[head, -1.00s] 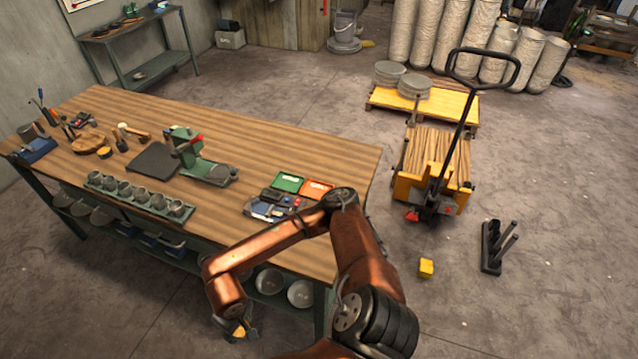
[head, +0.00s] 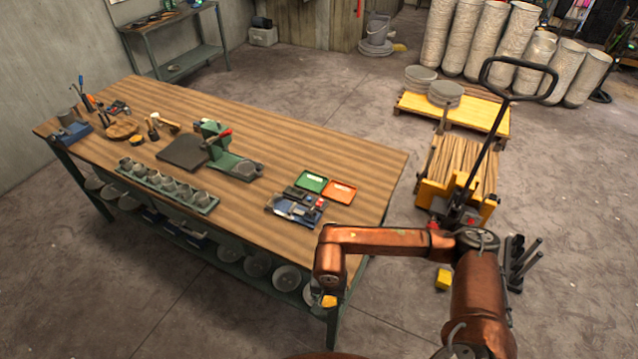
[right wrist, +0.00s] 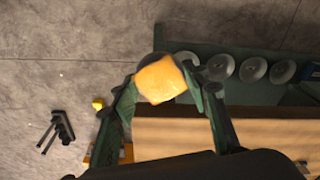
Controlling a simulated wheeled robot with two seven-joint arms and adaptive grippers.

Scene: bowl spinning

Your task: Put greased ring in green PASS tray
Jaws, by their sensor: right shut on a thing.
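The green tray (head: 311,181) lies on the wooden workbench (head: 270,125) near its right end, beside a red-orange tray (head: 340,192). My right gripper (head: 327,297) is low by the bench's front right corner, mostly hidden by my arm. In the right wrist view my right gripper (right wrist: 162,84) is shut on a yellow-orange blocky thing (right wrist: 160,78), held between its two fingers in front of the bench's green frame. I cannot make out a ring in its grip, and cannot tell which item is the greased ring. My left gripper is not in view.
A blue tray of small parts (head: 297,205) lies in front of the green tray. A green press (head: 225,155) and a rack of grey cups (head: 168,186) stand further left. A pallet truck (head: 458,180) and a yellow cube (head: 443,279) are on the floor at right.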

